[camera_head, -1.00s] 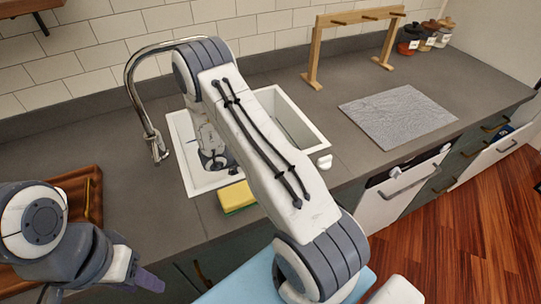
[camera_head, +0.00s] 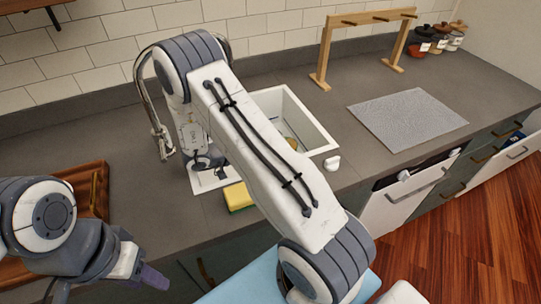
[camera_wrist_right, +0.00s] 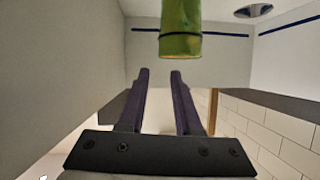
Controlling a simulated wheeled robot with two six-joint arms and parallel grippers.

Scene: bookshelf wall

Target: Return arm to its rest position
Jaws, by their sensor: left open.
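My right arm (camera_head: 262,150) is bent across the counter, with its elbow high in front of the tap. Its wrist (camera_head: 200,158) hangs over the left part of the white sink (camera_head: 318,127). The right fingers are hidden in the head view. In the right wrist view my right gripper (camera_wrist_right: 160,72) has its two purple fingers apart with nothing between them. A green cylinder with a dark band (camera_wrist_right: 181,30) is beyond the fingertips, apart from them. My left gripper (camera_head: 153,277), with purple fingers, is at the lower left in front of the counter; it is open and looks empty.
A yellow-green sponge (camera_head: 238,196) lies at the sink's front edge. The tap (camera_head: 150,115) stands close behind my right elbow. A brown wooden tray (camera_head: 93,190) is behind my left arm. A grey mat (camera_head: 406,119) and a wooden rack (camera_head: 324,60) are at the right.

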